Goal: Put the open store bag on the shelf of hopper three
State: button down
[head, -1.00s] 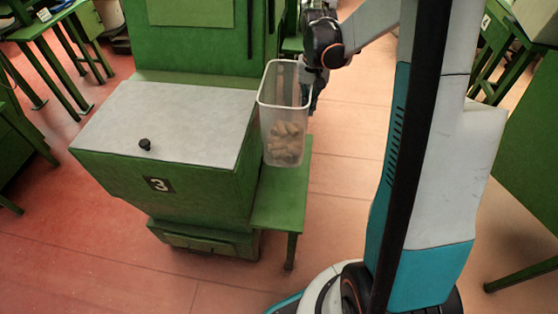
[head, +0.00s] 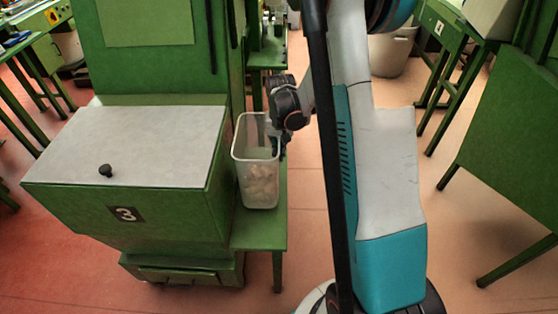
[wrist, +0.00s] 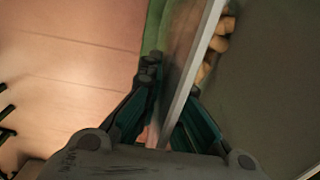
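The store bag shows as a clear, stiff, open-topped bin (head: 259,163) with pale brown cork stoppers in its lower part. It is upright over the green side shelf (head: 262,233) of hopper three (head: 75,205), close to the hopper's right wall. Its base looks to be at the shelf top; I cannot tell if it fully rests there. My gripper (head: 281,147) is at its upper right side. In the wrist view the bin's wall and rim (wrist: 193,75) run between my gripper's fingers (wrist: 168,100), which look shut on it. The far fingertip is partly hidden by the wall.
The hopper's grey lid (head: 130,140) with a black knob lies left of the bin. The shelf's front part is bare. A machine marked 4 (head: 440,30) and a grey bucket (head: 392,52) stand at the back right.

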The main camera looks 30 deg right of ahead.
jog(key=shift+f+b, duration=0.55)
jog(key=shift+f, duration=1.35)
jog(key=c, duration=1.8)
grip_release()
notch_tip(320, 180, up, 12)
jog(key=p, duration=0.5)
jog(key=shift+d, duration=0.1)
